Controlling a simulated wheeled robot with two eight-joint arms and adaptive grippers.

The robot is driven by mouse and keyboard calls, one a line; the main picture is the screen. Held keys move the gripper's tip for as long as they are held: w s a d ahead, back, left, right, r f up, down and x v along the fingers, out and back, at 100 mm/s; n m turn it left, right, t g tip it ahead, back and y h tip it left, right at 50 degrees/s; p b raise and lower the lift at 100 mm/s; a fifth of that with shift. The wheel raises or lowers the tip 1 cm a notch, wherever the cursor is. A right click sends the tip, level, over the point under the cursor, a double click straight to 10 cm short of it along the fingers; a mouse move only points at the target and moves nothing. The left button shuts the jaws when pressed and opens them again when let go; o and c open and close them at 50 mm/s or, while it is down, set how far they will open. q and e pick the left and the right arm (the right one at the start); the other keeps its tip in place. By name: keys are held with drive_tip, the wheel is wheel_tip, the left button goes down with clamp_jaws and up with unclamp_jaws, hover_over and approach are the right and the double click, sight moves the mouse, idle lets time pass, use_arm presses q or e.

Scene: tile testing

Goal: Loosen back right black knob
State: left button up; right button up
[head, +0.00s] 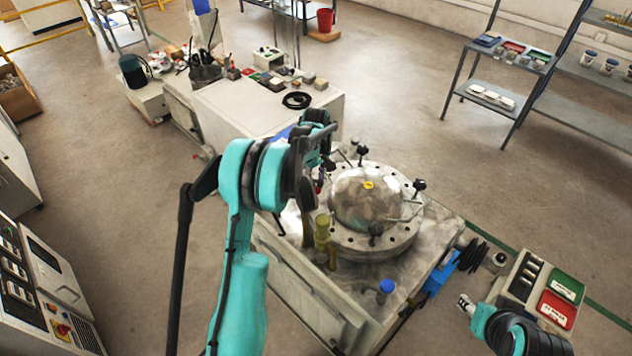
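A round metal test vessel with a domed lid (368,200) sits on a worn metal-topped cabinet (410,290). Black knobs stand around its rim: one at the back (363,151), one at the right (419,186) and one at the front (375,230). The vessel's left edge is partly hidden by my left arm. My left gripper (322,165) is at the left-back edge of the vessel, left of the back knob; its fingertips are too small and covered to read. My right gripper (467,304) is low at the right, beside the cabinet and apart from the knobs; its finger gap is unclear.
A yellow-topped fitting (322,228) and a blue-capped one (386,287) stand on the cabinet near the vessel. A case with red and green boxes (558,308) is at the lower right. A white bench (255,110) stands behind.

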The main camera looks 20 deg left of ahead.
idle(0.3)
use_arm(q)
drive_tip(key=o, duration=1.2)
drive_tip(key=shift+r, duration=0.15)
wheel_tip(320, 180, up, 12)
drive_tip(key=shift+f, duration=0.15)
